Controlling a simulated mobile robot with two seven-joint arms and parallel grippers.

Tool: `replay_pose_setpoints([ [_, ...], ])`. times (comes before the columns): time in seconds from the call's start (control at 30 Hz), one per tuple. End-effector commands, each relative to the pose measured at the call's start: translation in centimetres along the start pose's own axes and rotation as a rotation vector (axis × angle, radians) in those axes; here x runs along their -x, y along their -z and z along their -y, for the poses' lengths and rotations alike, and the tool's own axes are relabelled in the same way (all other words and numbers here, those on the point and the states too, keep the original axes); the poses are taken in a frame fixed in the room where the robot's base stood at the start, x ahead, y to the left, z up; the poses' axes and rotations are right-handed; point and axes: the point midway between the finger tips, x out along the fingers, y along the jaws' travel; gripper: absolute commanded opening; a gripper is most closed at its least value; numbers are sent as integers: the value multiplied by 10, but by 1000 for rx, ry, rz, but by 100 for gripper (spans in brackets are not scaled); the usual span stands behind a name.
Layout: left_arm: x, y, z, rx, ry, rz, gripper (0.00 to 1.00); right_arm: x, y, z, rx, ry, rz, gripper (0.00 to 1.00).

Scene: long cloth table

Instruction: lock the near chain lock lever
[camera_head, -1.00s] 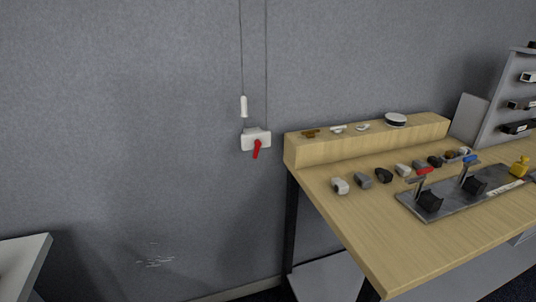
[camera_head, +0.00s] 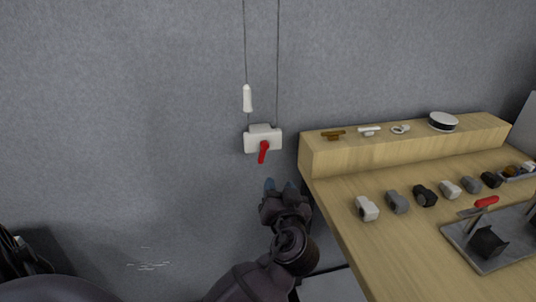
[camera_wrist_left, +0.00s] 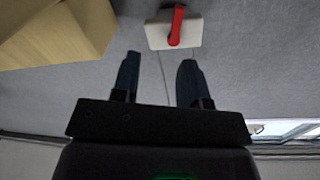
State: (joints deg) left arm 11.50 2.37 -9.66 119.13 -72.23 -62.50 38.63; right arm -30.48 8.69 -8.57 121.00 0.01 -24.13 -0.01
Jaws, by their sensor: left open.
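The chain lock (camera_head: 263,139) is a white box on the grey wall, with two thin cords running up above it. Its red lever (camera_head: 263,152) points down, its lower end tilted slightly left. My left gripper (camera_head: 280,185) is open and empty, below and slightly right of the lever, apart from it. In the left wrist view the open fingers (camera_wrist_left: 160,66) point toward the white box (camera_wrist_left: 186,31), with the red lever (camera_wrist_left: 175,25) beyond and between the fingertip lines. My right gripper is not in view.
A white pull handle (camera_head: 247,98) hangs on the left cord above the box. Close on the right stands a wooden table (camera_head: 345,226) with a raised back ledge (camera_head: 335,155) and several small fittings. The wall left of the lock is clear.

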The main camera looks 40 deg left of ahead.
Motion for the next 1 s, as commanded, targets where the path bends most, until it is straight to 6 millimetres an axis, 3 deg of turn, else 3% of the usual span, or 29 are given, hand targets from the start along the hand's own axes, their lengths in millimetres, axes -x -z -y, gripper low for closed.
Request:
replay_pose_setpoints([
  [0.1, 1, -2, 14, 66, 82, 12, 40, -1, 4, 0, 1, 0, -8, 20],
  [0.33, -9, -4, 15, 110, 87, 19, 40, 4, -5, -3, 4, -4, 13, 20],
  [0.8, -83, -6, 21, 105, 86, 18, 40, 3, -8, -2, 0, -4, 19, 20],
  [1.0, -102, -7, 22, 107, 83, 19, 40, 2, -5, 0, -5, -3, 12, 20],
])
